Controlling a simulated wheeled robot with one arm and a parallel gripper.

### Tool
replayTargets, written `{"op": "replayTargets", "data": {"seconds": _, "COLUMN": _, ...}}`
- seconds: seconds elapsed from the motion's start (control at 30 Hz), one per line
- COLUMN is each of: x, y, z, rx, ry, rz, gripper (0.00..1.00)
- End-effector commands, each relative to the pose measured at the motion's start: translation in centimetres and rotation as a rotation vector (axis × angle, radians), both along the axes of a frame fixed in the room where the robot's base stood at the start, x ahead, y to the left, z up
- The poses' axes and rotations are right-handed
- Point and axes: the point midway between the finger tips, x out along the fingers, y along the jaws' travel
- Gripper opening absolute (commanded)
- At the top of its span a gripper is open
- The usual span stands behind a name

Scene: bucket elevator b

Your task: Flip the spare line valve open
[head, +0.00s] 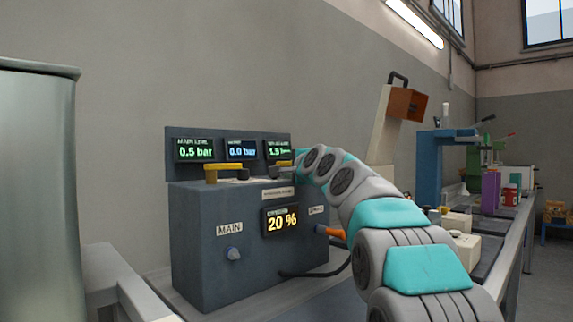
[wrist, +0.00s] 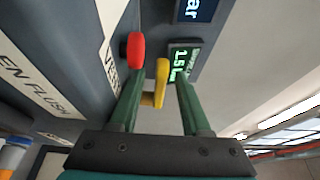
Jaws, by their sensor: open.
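A yellow lever (wrist: 161,84) stands between the two green fingers of my gripper (wrist: 161,78) in the wrist view. The fingers are open on either side of it, and I cannot tell whether either one touches it. In the head view this right-hand yellow lever (head: 284,163) shows on top of the dark grey valve box (head: 215,275), partly hidden by my arm. A second yellow lever (head: 224,167) lies across the box top at the left, above the MAIN label (head: 229,230). The label at the right front is too small to read surely.
A red knob (wrist: 136,50) is close to the left finger. Three pressure displays stand behind the levers; the right one (wrist: 182,62) reads about 1.5 bar. A 20 % display (head: 281,219) is on the box front. A large metal cylinder (head: 40,190) stands at left.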

Motion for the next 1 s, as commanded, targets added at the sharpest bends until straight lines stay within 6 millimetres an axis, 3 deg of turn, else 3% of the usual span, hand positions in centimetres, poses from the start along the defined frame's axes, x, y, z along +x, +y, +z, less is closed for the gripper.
{"op": "replayTargets", "data": {"seconds": 0.27, "x": 0.01, "y": 0.02, "z": 0.04, "rx": 0.000, "ry": -0.001, "rz": 0.000, "gripper": 0.45}}
{"op": "replayTargets", "data": {"seconds": 0.67, "x": 0.00, "y": 0.03, "z": 0.04, "rx": 0.000, "ry": -0.001, "rz": 0.000, "gripper": 0.00}}
{"op": "replayTargets", "data": {"seconds": 1.0, "x": 0.01, "y": 0.04, "z": 0.01, "rx": 0.000, "ry": 0.000, "rz": 0.000, "gripper": 0.00}}
